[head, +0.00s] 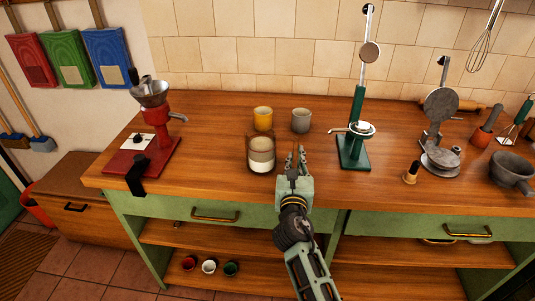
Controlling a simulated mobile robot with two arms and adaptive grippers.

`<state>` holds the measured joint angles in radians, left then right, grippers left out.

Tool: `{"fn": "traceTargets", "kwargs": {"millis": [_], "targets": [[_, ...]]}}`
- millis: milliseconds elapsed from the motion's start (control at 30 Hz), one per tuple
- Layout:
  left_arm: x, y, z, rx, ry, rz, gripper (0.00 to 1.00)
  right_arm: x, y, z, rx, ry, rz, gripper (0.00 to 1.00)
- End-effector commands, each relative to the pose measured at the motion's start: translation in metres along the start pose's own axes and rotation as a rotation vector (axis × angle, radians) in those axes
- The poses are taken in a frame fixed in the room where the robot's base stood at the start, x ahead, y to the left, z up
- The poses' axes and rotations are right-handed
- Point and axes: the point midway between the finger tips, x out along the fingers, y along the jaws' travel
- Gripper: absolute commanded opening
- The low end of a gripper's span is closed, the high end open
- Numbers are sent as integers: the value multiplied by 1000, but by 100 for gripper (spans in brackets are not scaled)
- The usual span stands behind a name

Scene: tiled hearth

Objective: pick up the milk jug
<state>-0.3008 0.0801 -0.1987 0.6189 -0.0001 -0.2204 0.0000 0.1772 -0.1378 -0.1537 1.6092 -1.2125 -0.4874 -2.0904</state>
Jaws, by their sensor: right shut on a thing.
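The milk jug (261,155) is a clear, brownish vessel with pale contents, upright at the middle of the wooden counter. My right gripper (296,155) reaches in from the front, directly right of the jug. Its fingers are close together and shut on the jug's right side, where a handle would be; the fingers hide the exact contact. I cannot tell whether the jug's base touches the counter. My left gripper is out of view.
A yellow cup (263,118) and a grey cup (300,120) stand behind the jug. A red grinder (160,130) is at left, a green press (354,150) at right, and a waffle-iron-like tool (440,115) beyond it. Counter between the grinder and jug is clear.

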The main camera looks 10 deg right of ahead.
Motion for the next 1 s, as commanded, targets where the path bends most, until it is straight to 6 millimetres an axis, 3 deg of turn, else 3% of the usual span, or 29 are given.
{"fn": "traceTargets", "kwargs": {"millis": [467,667,800,1000], "targets": [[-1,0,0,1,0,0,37,0,1,6,3,-6,2,0],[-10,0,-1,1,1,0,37,1,0,23,3,-9,1,0],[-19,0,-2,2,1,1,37,1,0,48,3,-11,2,0],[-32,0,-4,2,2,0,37,4,-42,72,-5,-11,-2,0]]}}
